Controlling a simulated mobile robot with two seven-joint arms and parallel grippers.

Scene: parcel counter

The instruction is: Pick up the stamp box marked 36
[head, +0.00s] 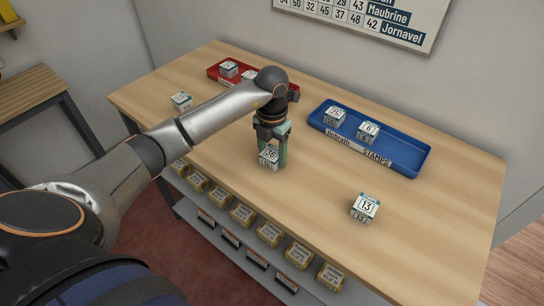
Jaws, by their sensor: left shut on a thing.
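The stamp box marked 36 (269,157) is a small white cube with a dark green band, near the front middle of the wooden counter. My left gripper (272,150) reaches down over it from above and is shut on it, with a finger on each side. I cannot tell whether the box touches the counter or is just above it. My right gripper is not in view.
A blue tray (408,168) with two boxes stands right of the gripper. A red tray (213,75) with boxes is at the back left, partly behind my arm. Loose boxes sit at left (181,101) and right, marked 13 (365,207). The counter (440,215) is otherwise clear.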

